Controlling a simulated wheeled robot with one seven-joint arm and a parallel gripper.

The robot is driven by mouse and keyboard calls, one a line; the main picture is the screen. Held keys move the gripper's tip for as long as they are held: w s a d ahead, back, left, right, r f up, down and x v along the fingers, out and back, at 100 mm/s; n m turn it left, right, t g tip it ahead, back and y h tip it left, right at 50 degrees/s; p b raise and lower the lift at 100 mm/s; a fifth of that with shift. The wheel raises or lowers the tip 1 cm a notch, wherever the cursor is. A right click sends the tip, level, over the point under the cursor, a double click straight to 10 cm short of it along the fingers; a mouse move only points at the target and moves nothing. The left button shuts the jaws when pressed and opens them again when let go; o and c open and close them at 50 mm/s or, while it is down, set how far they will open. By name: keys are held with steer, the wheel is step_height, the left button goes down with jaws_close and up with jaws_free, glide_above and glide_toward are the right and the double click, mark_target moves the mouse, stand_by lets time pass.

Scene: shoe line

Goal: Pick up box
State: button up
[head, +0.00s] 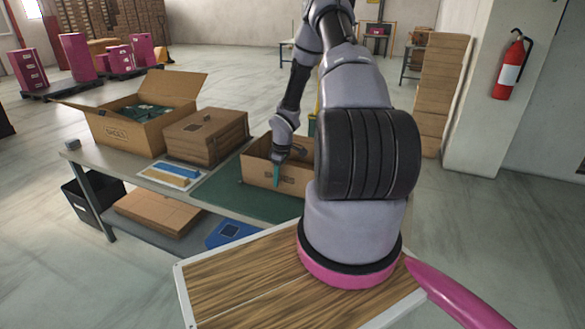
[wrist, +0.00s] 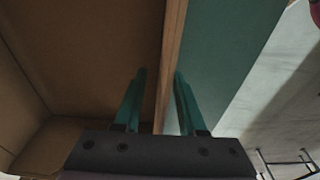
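An open, empty-looking cardboard box (head: 258,172) stands on the green mat of the table, partly hidden behind my arm. My gripper (head: 278,170) points down at the box's near wall. One teal finger shows outside that wall in the head view. In the wrist view the two teal fingers of my gripper (wrist: 160,95) stand apart, with the box's wall (wrist: 171,60) between them. A small gap shows between the left finger and the wall. The box's brown inside (wrist: 80,60) is on the left.
On the table (head: 228,205), a closed cardboard box (head: 207,137) and an open box with dark green contents (head: 130,120) stand to the left. Flat cardboard (head: 158,212) and a blue item (head: 230,233) lie on the lower shelf. Stacked boxes (head: 440,90) stand behind right.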

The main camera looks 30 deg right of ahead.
jaws_close()
stand_by(1.4)
